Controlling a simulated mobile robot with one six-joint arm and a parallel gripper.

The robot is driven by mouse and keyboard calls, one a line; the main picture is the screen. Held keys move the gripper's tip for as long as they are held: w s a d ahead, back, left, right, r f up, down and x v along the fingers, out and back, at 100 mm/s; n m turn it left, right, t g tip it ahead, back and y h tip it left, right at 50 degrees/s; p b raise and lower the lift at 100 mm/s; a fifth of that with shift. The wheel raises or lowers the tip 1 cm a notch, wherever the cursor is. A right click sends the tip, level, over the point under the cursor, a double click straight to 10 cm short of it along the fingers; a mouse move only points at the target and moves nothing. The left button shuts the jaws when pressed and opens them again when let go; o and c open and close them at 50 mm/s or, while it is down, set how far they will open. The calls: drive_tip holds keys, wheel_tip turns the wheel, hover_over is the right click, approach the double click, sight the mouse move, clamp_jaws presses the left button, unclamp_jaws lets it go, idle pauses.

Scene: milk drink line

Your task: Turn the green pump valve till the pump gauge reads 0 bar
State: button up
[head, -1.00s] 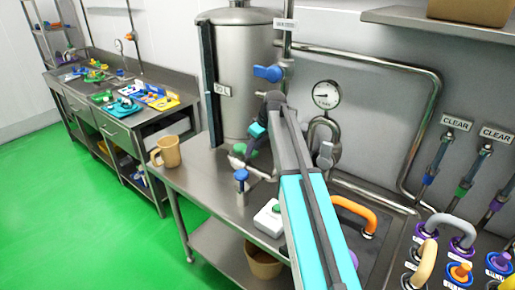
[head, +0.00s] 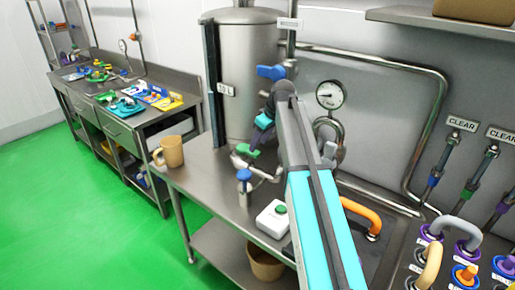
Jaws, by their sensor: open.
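The green valve handle (head: 243,150) is low at the front of the steel tank, on a pipe. I take it for the pump valve. My gripper (head: 252,154) is open, pointing down right beside the handle's right end and overlapping it in the head view. I cannot tell whether the fingers touch it. The round white gauge (head: 330,95) is on the wall pipe right of the tank. Its dark needle is too small to read.
The steel tank (head: 250,75) stands behind my gripper, with a blue valve (head: 271,72) higher up. A blue-topped fitting (head: 244,176), a white box with a green button (head: 273,218) and a tan mug (head: 170,151) stand on the bench. An orange handle (head: 362,214) is at right.

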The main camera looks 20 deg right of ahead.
drive_tip(key=b+v, duration=0.1)
drive_tip(key=v, duration=0.8)
drive_tip(key=shift+r+b, duration=0.3)
drive_tip(key=shift+b, duration=0.1)
